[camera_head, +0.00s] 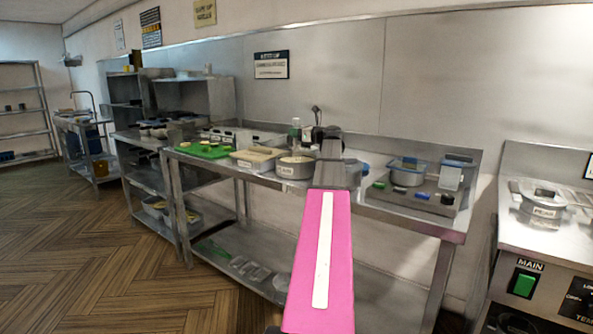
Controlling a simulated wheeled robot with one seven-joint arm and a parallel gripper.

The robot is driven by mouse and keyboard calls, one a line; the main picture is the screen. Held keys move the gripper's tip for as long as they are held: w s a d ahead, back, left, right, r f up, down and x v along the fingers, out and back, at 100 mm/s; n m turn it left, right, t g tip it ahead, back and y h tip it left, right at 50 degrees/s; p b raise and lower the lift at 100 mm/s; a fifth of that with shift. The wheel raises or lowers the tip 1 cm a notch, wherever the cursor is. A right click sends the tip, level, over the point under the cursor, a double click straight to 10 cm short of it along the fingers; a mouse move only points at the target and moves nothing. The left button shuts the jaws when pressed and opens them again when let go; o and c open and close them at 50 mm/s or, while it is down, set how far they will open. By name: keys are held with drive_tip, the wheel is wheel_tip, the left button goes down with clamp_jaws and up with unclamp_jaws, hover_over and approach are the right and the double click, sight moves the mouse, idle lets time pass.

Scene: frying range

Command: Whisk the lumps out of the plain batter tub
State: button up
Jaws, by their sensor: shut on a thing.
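A round metal tub (294,171) with a small label and pale batter stands on the steel table, just left of my gripper. The label is too small to read, and lumps cannot be made out. My gripper (329,146) is at the end of my pink arm, over the table beside the tub. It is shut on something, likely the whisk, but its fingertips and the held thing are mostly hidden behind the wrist.
A rectangular tub (243,164) of pale yellow food and a green board (205,152) with pieces stand to the left. On the right are a round pot (407,175), blue-edged containers and a grey tray (415,200) with small coloured blocks. A fryer (540,240) stands far right.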

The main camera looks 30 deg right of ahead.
drive_tip(key=shift+r, duration=0.15)
drive_tip(key=shift+r, duration=3.55)
drive_tip(key=shift+r, duration=0.1)
drive_tip(key=shift+r, duration=2.4)
